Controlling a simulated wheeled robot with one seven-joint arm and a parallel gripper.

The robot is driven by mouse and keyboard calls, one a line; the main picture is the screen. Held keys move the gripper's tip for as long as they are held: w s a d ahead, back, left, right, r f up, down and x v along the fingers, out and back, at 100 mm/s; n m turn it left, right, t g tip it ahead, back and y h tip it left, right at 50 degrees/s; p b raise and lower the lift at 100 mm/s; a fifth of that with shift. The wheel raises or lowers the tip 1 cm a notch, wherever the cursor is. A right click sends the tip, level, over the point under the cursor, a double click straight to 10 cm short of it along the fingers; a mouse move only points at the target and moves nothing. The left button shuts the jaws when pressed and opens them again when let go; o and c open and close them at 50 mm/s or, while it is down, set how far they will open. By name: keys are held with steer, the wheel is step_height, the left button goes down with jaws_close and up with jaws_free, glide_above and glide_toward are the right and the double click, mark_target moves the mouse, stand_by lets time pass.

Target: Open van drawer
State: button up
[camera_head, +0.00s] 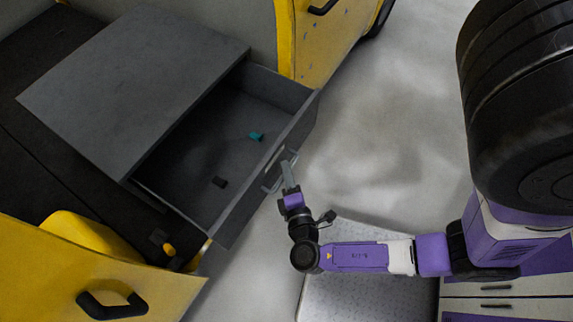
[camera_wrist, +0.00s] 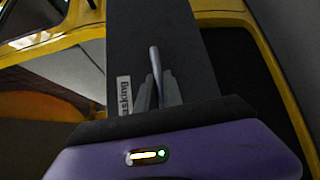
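The grey van drawer (camera_head: 232,207) is pulled well out of its dark grey cabinet (camera_head: 135,80) in the head view, so its inside shows. My gripper (camera_head: 289,172) is at the metal bar handle (camera_head: 268,187) on the drawer's outer front. In the wrist view, the handle (camera_wrist: 155,60) stands between the two fingers of my gripper (camera_wrist: 158,88), which are close together on it. The dark drawer front (camera_wrist: 190,55) fills the middle there, with a white label (camera_wrist: 125,95) beside the fingers. The exact finger contact is partly hidden.
A teal item (camera_head: 256,136) and a small dark item (camera_head: 219,182) lie in the drawer. Yellow van doors (camera_head: 325,45) flank the opening. The grey floor (camera_head: 385,140) right of the drawer is clear. A white-and-purple drawer unit (camera_head: 505,290) is at lower right.

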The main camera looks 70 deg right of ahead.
steer(key=shift+o, duration=0.6)
steer(key=b+v, duration=0.1)
steer(key=v, duration=0.6)
steer(key=shift+s+a, duration=0.2)
steer(key=shift+a, duration=0.2)
